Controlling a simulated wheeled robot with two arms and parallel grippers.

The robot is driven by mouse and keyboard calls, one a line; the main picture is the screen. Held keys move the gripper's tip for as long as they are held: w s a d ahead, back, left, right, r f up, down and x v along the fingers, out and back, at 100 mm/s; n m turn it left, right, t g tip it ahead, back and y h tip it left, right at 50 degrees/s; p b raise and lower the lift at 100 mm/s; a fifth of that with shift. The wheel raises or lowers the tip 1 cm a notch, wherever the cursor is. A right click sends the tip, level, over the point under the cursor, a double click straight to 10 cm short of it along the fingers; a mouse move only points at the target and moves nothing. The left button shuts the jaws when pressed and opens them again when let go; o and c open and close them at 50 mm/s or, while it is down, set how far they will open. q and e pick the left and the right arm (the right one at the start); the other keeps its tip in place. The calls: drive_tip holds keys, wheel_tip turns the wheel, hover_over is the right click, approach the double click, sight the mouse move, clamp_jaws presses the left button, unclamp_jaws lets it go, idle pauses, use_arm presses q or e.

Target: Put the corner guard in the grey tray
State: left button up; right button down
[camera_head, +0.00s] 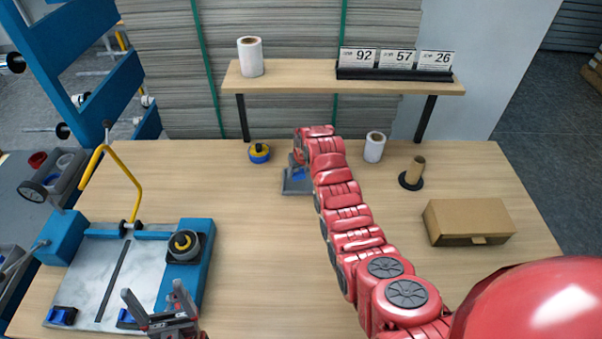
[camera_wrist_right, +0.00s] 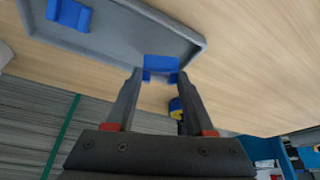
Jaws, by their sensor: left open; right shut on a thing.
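A blue corner guard (camera_wrist_right: 161,64) is gripped between the fingertips of my right gripper (camera_wrist_right: 160,77), which is shut on it. In the right wrist view it overlaps the near rim of the grey tray (camera_wrist_right: 120,35); its height above the tray is unclear. Another blue corner guard (camera_wrist_right: 69,14) lies in the tray. In the head view the tray (camera_head: 293,187) is at the back middle of the table, partly hidden by my right arm. My left gripper (camera_head: 160,303) is open and empty at the front left. Two blue guards (camera_head: 61,316) (camera_head: 127,318) sit at the board's front edge.
A blue-framed board (camera_head: 90,275) with a yellow handle (camera_head: 95,160) fills the left. A yellow-and-blue roll (camera_head: 259,152) stands left of the tray, a white roll (camera_head: 374,147) right of it. A brown box (camera_head: 468,221) lies at right. A shelf (camera_head: 300,88) spans the back.

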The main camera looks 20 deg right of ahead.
sight(302, 174)
drive_tip(key=shift+w+d+f, duration=0.15)
drive_tip(key=shift+w+d, duration=0.2)
drive_tip(key=shift+d, duration=0.1)
drive_tip(key=shift+f+p, duration=0.5)
drive_tip(key=shift+p, duration=0.15)
wheel_tip(302, 174, down, 2)
drive_tip(key=shift+f, duration=0.3)
drive_tip(key=shift+f, duration=0.1)
drive_tip(key=shift+c, duration=1.3)
unclamp_jaws()
